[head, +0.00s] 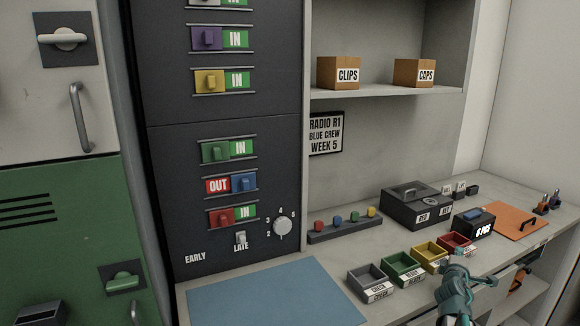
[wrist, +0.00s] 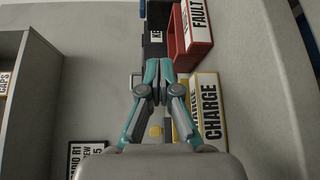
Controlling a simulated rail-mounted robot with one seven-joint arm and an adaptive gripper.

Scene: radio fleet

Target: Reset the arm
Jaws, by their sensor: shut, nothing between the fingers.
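My gripper (head: 457,266) is at the lower right of the head view, in front of the yellow and red trays. In the wrist view my gripper (wrist: 158,66) has its teal fingers together with nothing between them. The yellow tray (head: 428,258) labelled CHARGE lies beside the fingers in the wrist view (wrist: 207,115). The red tray (head: 458,243) labelled FAULT is just beyond the fingertips in the wrist view (wrist: 176,40). I cannot tell whether the fingers touch either tray.
Green (head: 402,268) and grey (head: 372,282) trays stand left of my gripper. Behind are a black box (head: 413,210) and a rack of coloured pegs (head: 345,230). A blue mat (head: 275,293) lies clear on the counter. A dark switch panel (head: 225,130) rises at left.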

